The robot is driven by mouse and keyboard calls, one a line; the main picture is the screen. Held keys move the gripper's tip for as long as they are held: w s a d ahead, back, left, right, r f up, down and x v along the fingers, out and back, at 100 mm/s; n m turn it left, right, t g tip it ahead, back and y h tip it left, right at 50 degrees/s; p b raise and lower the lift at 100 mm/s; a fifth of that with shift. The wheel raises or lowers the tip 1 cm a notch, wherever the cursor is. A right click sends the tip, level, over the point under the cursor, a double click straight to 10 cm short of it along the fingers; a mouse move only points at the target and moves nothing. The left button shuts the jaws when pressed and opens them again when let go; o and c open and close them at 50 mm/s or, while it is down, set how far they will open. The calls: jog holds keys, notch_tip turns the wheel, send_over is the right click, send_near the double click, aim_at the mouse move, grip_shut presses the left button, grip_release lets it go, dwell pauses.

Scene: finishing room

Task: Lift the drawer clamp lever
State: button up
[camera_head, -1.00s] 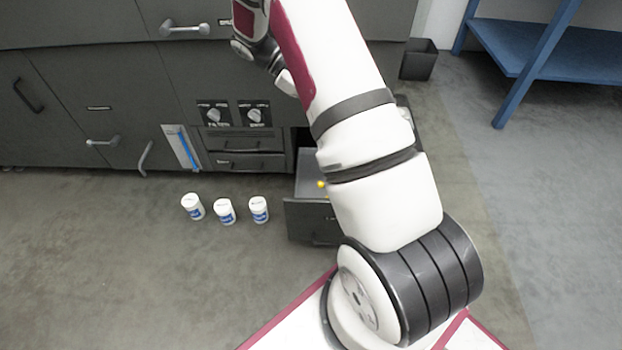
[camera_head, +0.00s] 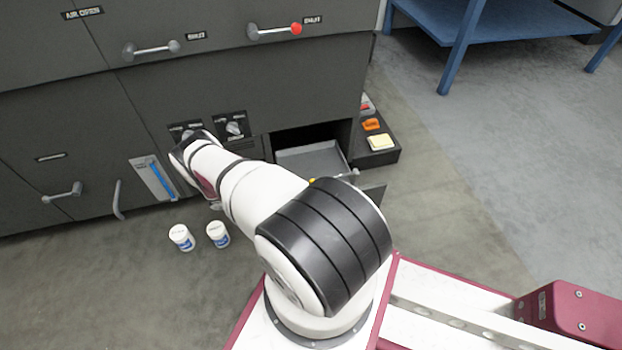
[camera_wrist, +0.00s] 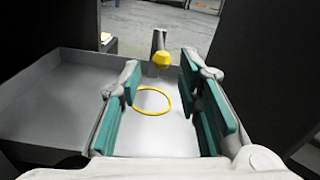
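The clamp lever, a grey upright post with a yellow knob (camera_wrist: 161,58), stands at the far end of the open drawer in the wrist view. A small yellow spot at the drawer (camera_head: 300,158) shows in the head view, partly behind my arm. My gripper (camera_wrist: 160,82) is open and empty, its teal-padded fingers spread either side of the lever in the picture. The knob appears beyond the fingertips, apart from them. A yellow ring (camera_wrist: 152,113) shows between the fingers, over the drawer floor. In the head view my gripper is hidden behind my arm.
The dark cabinet (camera_head: 290,90) stands close behind the drawer. White jars (camera_head: 181,237) stand on the floor left of my arm. A low dark stand (camera_head: 392,155) with orange and cream blocks is right of the drawer. A blue table (camera_head: 490,18) stands at the back right.

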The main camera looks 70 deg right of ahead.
jog(key=x, duration=0.4)
jog(key=b+x, duration=0.1)
jog(key=x, duration=0.4)
jog(key=f+x, duration=0.1)
jog(key=x, duration=0.3)
jog(key=shift+s, duration=0.35)
grip_shut()
